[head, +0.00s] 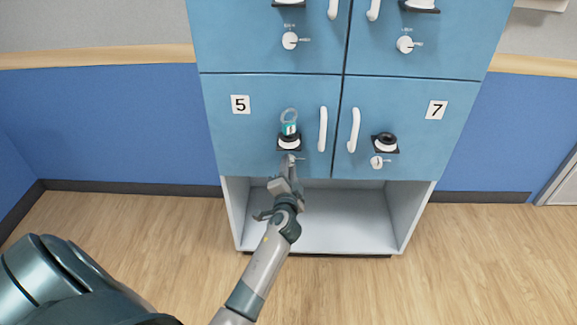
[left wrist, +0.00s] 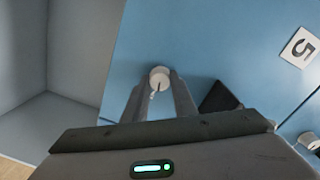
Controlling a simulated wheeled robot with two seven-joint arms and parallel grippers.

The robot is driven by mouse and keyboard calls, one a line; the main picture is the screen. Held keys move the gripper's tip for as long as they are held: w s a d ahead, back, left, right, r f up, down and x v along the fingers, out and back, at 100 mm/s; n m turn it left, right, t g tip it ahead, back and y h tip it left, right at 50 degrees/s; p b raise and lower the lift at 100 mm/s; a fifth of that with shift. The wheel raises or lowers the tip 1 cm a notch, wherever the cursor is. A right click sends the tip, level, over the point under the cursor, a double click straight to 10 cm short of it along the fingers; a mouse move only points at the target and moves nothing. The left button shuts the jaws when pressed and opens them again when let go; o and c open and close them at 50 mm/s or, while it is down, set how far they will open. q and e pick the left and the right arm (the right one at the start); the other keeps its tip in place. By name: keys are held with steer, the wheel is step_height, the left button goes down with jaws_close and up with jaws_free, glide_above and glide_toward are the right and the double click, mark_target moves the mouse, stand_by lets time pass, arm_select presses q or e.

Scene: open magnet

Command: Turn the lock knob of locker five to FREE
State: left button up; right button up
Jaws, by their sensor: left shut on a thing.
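Locker five's blue door (head: 250,140) bears a "5" plate (head: 240,104), which also shows in the left wrist view (left wrist: 299,50). Its white round lock knob (left wrist: 160,75) is low on the door, below the black-based fitting. My left gripper (head: 289,172) reaches up to it from below. In the left wrist view the fingers (left wrist: 160,96) are shut on the knob, one at each side. The fingers hide most of the knob in the head view. A small mark shows below the knob in the wrist view, too small to read. My right gripper is out of view.
Above the knob, a fitting (head: 289,143) carries a teal and grey ringed piece (head: 289,124). A white handle (head: 323,129) is to its right. Locker seven (head: 430,145) has its own knob (head: 377,162). An open shelf space (head: 340,225) lies below the doors.

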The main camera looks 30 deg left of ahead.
arm_select(q)
steer(key=shift+m, duration=1.2)
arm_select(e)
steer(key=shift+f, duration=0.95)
arm_select(q)
steer(key=o, duration=1)
steer(key=shift+o, duration=0.2)
steer(key=shift+s+d, duration=0.1)
steer(key=v, duration=1.7)
steer(key=shift+b, duration=0.4)
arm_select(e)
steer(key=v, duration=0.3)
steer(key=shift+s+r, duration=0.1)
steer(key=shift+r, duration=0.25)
arm_select(q)
steer(key=shift+d, duration=0.1)
